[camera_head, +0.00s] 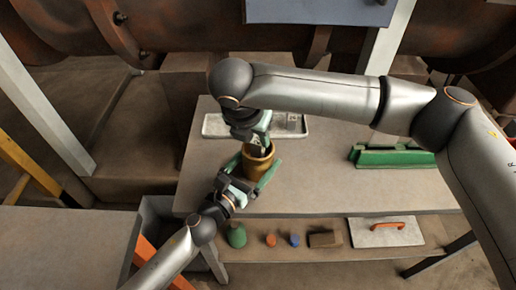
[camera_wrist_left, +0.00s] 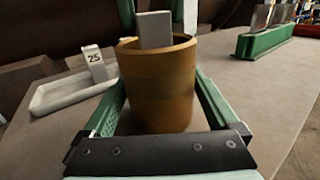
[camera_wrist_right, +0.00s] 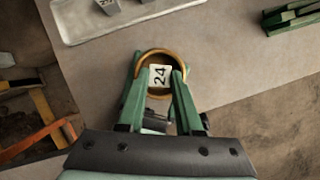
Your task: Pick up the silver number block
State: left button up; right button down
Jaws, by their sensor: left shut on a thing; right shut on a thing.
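A brown round cup (camera_head: 258,163) stands over the table; in the left wrist view the cup (camera_wrist_left: 158,95) sits between my left gripper's fingers (camera_wrist_left: 160,85), which are shut on it. My right gripper (camera_head: 262,138) comes down from above, shut on a silver number block. In the right wrist view this block (camera_wrist_right: 158,77) reads 24 and lies between the fingertips, over the cup's opening. In the left wrist view the block (camera_wrist_left: 154,30) shows at the cup's mouth; how deep it reaches is unclear.
A pale tray (camera_head: 215,128) at the table's back holds more blocks, one marked 25 (camera_wrist_left: 95,66). A green rack (camera_head: 390,157) stands at the right. A lower shelf in front bears small coloured pieces and a white board with an orange handle (camera_head: 385,226).

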aim_at(257, 144)
dwell(0.4)
pick_arm(q)
jog(key=o, duration=1.6)
jog(key=shift+c, duration=0.2)
pick_arm(e)
notch_tip(257, 144, up, 10)
pick_arm(q)
jog(key=v, duration=1.2)
jog(key=shift+s, duration=0.1)
pick_arm(e)
jog(key=shift+s, duration=0.1)
